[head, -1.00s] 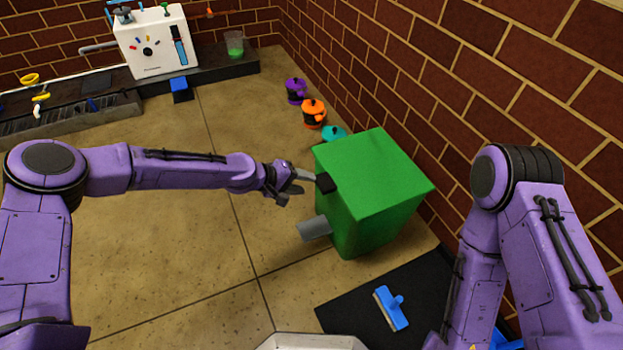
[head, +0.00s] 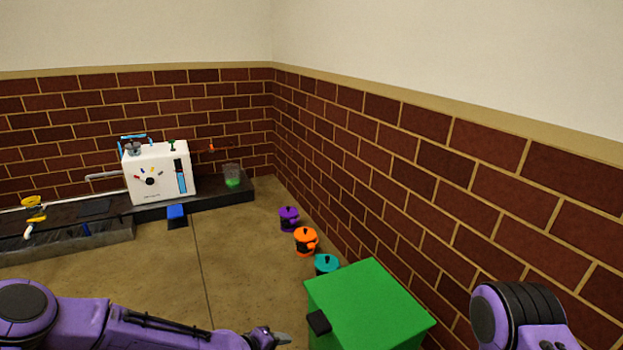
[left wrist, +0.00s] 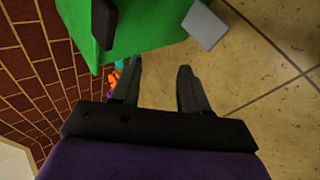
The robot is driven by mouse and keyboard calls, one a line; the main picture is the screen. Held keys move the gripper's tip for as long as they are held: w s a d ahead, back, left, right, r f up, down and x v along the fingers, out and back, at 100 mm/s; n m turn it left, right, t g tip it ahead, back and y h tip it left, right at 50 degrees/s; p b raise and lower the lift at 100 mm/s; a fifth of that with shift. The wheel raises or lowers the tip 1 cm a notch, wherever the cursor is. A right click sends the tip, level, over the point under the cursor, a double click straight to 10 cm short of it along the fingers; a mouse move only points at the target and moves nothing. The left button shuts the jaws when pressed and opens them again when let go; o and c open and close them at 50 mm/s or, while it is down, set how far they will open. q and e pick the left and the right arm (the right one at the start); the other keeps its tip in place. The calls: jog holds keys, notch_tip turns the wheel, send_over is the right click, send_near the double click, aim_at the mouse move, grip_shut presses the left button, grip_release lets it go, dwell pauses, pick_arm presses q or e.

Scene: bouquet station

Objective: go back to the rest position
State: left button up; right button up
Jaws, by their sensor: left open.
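My left gripper (left wrist: 158,82) is open in the left wrist view, with nothing between its two fingers. It is beside a green box (left wrist: 150,22), apart from it as far as I can see. In the head view the left gripper (head: 272,339) is at the bottom edge, just left of the green box (head: 368,300), and is partly cut off. My right arm shows only as a purple and black joint at the lower right. My right gripper is out of view.
The green box has a black block (head: 318,322) and a grey piece (left wrist: 204,25). Beyond it, teal (head: 326,264), orange (head: 306,241) and purple (head: 289,218) lidded pots line the brick wall. A white machine (head: 158,173) stands at the back. The floor (head: 235,260) left of the pots is clear.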

pick_arm(q)
jog(key=s+a+f+g+y, duration=0.1)
jog(key=s+a+f+y, duration=0.3)
jog(key=s, duration=0.6)
jog(key=s+a+f+g+y, duration=0.1)
jog(key=s+a+f, duration=0.2)
jog(key=s+f, duration=0.5)
jog(key=s+a+r+m+g+y, duration=0.2)
jog(key=s+a+r+y, duration=0.15)
jog(key=s+a, duration=1)
notch_tip(320, 180, up, 31)
jog(key=s+y+p, duration=0.1)
jog(key=p, duration=3.1)
jog(key=shift+d+r, duration=0.2)
